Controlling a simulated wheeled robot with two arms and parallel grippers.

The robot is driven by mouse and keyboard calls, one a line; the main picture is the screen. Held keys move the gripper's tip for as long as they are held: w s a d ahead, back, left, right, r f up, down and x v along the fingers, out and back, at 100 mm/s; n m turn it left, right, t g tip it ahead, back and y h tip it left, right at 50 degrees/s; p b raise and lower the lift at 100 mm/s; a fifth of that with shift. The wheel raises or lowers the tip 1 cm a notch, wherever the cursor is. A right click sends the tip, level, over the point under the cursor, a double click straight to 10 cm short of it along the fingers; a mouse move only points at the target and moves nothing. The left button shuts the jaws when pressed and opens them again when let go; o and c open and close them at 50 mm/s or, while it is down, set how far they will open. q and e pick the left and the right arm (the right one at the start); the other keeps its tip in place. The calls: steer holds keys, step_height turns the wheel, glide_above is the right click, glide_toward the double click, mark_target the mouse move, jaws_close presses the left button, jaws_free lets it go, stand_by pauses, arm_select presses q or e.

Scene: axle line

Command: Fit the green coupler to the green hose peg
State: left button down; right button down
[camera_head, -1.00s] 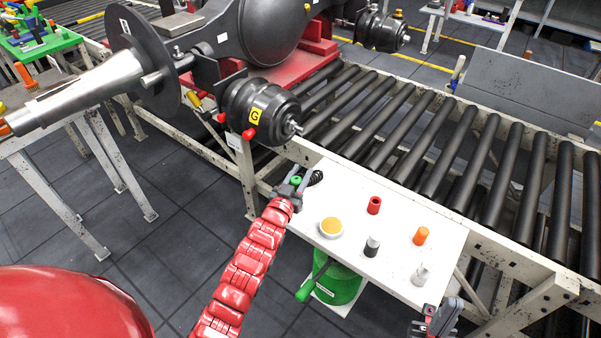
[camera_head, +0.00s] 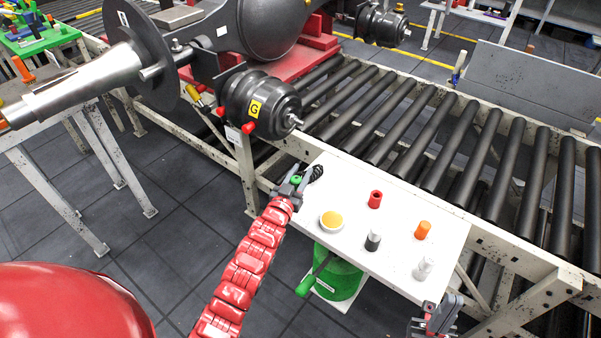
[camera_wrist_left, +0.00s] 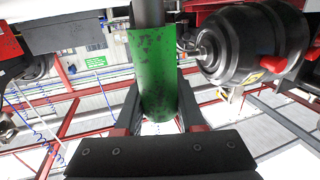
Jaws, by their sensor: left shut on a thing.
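My left gripper (camera_head: 293,186) is shut on the green coupler (camera_head: 297,180), near the back left corner of the white side table. In the left wrist view the coupler (camera_wrist_left: 155,75) is a scuffed green cylinder between the fingers. A dark grey rod (camera_wrist_left: 148,12) meets its upper end there; I cannot tell whether it is inside or behind. A black chamber (camera_head: 270,105) with a yellow G label, red caps and a silver stud hangs above; it also shows in the left wrist view (camera_wrist_left: 245,45). I cannot make out a green hose peg. My right gripper (camera_head: 436,318) is low at right, its jaws unclear.
The white side table (camera_head: 400,270) holds a yellow-filled bowl (camera_head: 331,221), a red piece (camera_head: 375,199), an orange piece (camera_head: 423,230), a black-and-grey piece (camera_head: 373,240) and a silver piece (camera_head: 425,268). A green bin (camera_head: 338,280) stands below. A roller conveyor (camera_head: 440,140) runs behind.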

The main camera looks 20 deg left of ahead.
arm_select(q)
steer(key=shift+f+b, duration=0.4)
steer(key=shift+f, duration=0.25)
steer(key=shift+f, duration=0.35)
steer(key=shift+c, duration=2.2)
jaws_free()
steer(key=shift+s, duration=0.1)
steer(key=shift+s+a+f+b, duration=0.1)
steer(key=shift+s+f+b, duration=0.05)
steer(key=shift+s+b, duration=0.15)
steer(key=s+a+b, duration=0.1)
steer(key=s, duration=1.5)
steer(key=shift+s+a+r+b, duration=0.15)
steer(key=shift+s+r+b, duration=0.15)
steer(key=shift+b, duration=0.1)
steer(key=shift+f, duration=0.1)
